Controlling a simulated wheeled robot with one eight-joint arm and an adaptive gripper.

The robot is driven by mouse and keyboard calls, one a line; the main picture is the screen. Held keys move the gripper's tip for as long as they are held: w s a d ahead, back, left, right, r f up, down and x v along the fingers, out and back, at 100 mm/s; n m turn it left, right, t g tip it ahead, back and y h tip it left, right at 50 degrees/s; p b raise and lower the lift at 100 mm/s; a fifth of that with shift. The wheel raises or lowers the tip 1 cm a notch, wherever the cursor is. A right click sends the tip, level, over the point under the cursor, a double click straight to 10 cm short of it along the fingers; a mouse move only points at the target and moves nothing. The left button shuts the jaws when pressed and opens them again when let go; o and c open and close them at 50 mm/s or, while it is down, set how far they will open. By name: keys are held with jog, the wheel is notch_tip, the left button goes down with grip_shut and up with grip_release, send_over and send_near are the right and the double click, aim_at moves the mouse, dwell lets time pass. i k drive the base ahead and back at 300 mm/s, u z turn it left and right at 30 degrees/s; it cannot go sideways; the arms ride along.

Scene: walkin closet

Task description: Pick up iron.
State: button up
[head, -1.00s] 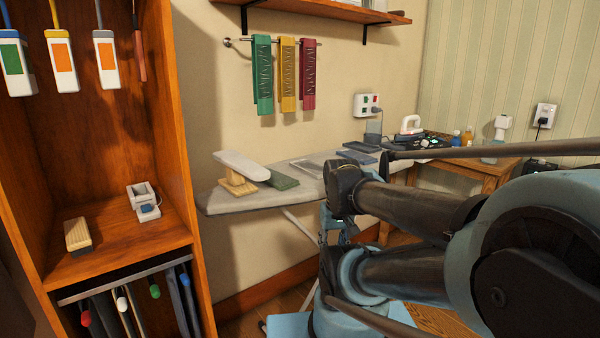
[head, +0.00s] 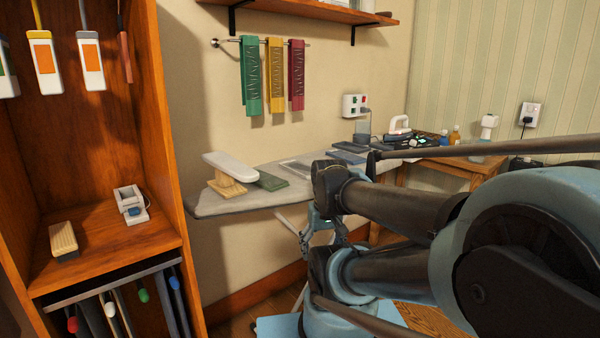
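The iron (head: 399,125), white with a dark base, stands on dark gear at the far right end of the ironing board, near the wall. My arm (head: 405,210) fills the right foreground, in front of the board and well short of the iron. The linkage at its end, perhaps my gripper (head: 318,228), shows small and partly hidden below the dark arm joint. I cannot make out its fingers or whether it is open or shut. It is apart from the iron.
The grey ironing board (head: 215,202) runs along the wall, bearing a white sleeve board (head: 230,165) and dark folded cloths. A wooden shelf unit (head: 165,130) stands at left. A wooden side table (head: 455,168) with bottles is at right. Towels (head: 274,76) hang above.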

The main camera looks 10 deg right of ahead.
aim_at(395, 134)
jog(key=u, duration=0.05)
jog(key=k, duration=0.4)
jog(key=z, duration=0.95)
jog(key=i, duration=1.6)
jog(key=z, duration=0.45)
